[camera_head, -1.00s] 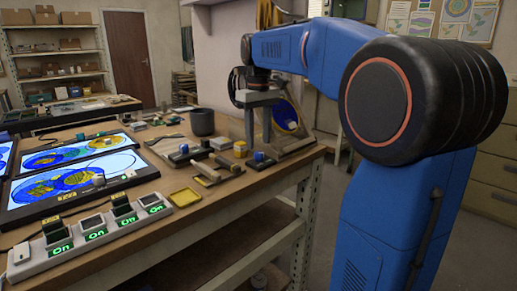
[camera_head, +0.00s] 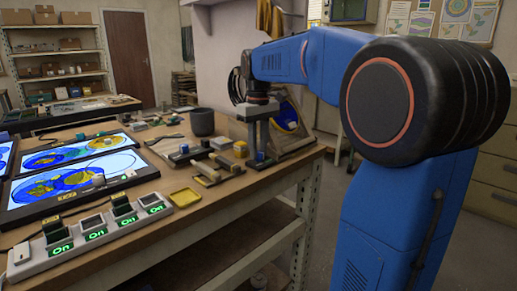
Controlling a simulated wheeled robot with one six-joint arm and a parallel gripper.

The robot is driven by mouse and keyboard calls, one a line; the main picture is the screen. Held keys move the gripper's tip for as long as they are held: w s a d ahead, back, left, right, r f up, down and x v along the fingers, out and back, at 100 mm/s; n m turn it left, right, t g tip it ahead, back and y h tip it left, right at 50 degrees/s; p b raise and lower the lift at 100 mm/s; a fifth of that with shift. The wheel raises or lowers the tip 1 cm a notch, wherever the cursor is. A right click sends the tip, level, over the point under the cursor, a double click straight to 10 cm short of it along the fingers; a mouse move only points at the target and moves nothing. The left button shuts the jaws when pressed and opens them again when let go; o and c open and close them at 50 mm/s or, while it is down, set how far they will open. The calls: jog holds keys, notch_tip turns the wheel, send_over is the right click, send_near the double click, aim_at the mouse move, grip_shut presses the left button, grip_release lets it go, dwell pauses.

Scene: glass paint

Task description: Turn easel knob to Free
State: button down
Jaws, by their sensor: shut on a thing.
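The easel (camera_head: 300,143) stands at the right end of the workbench and leans back, with a round blue glass piece (camera_head: 288,114) on it. A small blue knob (camera_head: 261,156) sits low at the easel's left front. My gripper (camera_head: 257,155) points straight down, with its grey fingers shut on this blue knob. The fingers hide most of the knob. No Free marking can be read at this size, and the knob's turn angle cannot be told.
A yellow block (camera_head: 240,148), wooden clamp pieces (camera_head: 214,176) and a yellow tray (camera_head: 186,197) lie left of my gripper. A dark pot (camera_head: 201,122) stands behind. Lit panels (camera_head: 75,178) and a switch strip (camera_head: 95,234) fill the left. The bench's right edge is close.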

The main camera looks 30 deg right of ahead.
aim_at(259, 152)
jog(key=shift+m, duration=0.4)
jog(key=m, duration=1.1)
dwell(0.7)
jog(key=c, duration=1.5)
grip_release()
notch_tip(259, 152, up, 17)
jog(key=shift+r, duration=0.2)
